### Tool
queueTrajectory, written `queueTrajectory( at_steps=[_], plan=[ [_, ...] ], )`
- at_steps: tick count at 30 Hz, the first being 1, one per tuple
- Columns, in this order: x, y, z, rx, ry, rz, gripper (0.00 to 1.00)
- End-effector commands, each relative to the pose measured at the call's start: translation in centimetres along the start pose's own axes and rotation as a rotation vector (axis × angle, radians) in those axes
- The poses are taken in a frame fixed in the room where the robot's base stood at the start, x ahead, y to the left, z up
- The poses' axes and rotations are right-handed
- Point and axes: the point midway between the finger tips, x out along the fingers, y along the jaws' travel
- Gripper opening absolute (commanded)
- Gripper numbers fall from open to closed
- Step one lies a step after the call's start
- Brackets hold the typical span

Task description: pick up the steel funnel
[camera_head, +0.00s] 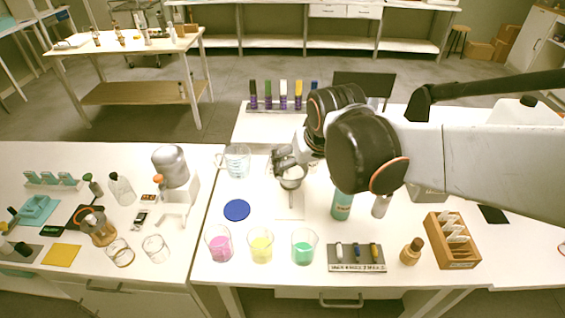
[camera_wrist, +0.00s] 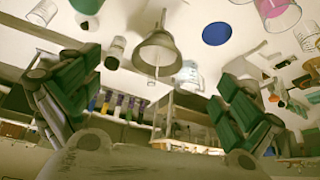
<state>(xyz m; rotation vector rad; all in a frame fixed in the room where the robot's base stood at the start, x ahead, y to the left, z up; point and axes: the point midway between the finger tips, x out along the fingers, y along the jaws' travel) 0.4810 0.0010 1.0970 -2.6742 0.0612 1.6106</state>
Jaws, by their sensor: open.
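The steel funnel (camera_head: 291,179) is a grey cone above a small white base plate (camera_head: 290,206) near the middle of the table. It also shows in the wrist view, which looks upside down, as a metal cone with a thin stem (camera_wrist: 157,52). My gripper (camera_head: 284,163) is at the funnel's upper left in the head view and partly overlaps it. In the wrist view my gripper (camera_wrist: 158,88) has its two green-padded fingers spread wide. The funnel lies between and beyond them, with clear space on both sides. I cannot tell whether any part touches it.
A glass beaker (camera_head: 236,160) stands left of the funnel, and a blue disc (camera_head: 237,210) lies lower left. Cups of pink (camera_head: 219,244), yellow (camera_head: 261,246) and green liquid (camera_head: 304,247) line the front. A teal bottle (camera_head: 342,205) stands to the right, under my arm.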

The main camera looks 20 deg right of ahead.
Motion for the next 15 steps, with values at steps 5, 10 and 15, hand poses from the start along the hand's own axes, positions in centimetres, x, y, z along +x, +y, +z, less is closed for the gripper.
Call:
queueTrajectory(
  at_steps=[5, 10, 15],
  plan=[
    [2.4, -0.3, -3.5, 0.012, -0.043, 0.011, 0.99],
    [4.8, -0.6, -5.0, 0.020, -0.075, 0.022, 0.99],
    [6.2, -0.7, -5.5, 0.025, -0.091, 0.027, 0.99]
  ],
)
